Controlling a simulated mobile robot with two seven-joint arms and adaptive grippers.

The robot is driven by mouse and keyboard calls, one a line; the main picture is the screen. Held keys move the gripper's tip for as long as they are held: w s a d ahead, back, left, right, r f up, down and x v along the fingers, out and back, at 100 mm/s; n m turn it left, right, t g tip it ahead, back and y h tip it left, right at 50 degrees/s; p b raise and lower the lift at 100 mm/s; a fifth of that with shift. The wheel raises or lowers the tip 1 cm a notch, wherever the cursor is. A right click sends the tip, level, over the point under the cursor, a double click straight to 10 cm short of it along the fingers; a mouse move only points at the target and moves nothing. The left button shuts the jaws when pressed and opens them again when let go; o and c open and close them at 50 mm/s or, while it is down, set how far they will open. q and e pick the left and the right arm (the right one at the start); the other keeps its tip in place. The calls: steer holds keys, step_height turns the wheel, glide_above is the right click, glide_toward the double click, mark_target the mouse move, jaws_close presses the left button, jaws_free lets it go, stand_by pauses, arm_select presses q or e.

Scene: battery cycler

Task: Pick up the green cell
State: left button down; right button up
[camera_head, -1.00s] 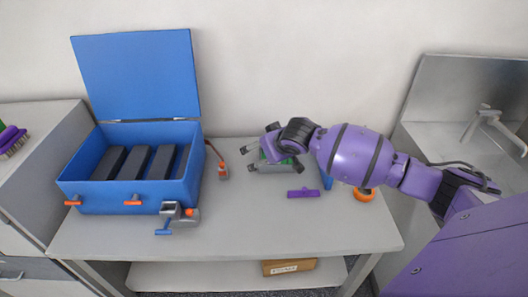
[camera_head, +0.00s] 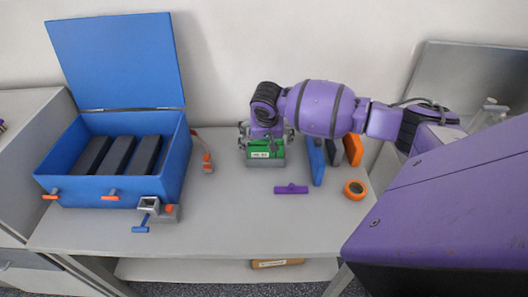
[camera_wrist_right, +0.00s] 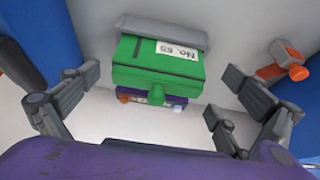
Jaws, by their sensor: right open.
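The green cell (camera_head: 265,146) with a white label sits on the table (camera_head: 235,215), in a grey holder (camera_head: 265,161), below my right gripper (camera_head: 266,138). In the right wrist view the green cell (camera_wrist_right: 158,62) shows its label "No. 65", with a grey piece along its far edge and a purple part with small terminals on its near side. My right gripper (camera_wrist_right: 150,105) is open, its fingers apart on either side of the cell and nothing held. My left gripper is not in view.
A blue box (camera_head: 120,185) with its lid up holds dark slabs at left. A clamp (camera_head: 155,212) sits at its front corner. Blue, dark and orange (camera_head: 353,150) plates stand right of the cell. An orange tape roll (camera_head: 355,188) and purple tool (camera_head: 291,188) lie in front.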

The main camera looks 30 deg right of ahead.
mark_target(266, 151)
steer(key=x, duration=0.5)
steer(key=shift+w+f, duration=0.1)
steer(key=c, duration=1.3)
steer(key=shift+c, duration=1.1)
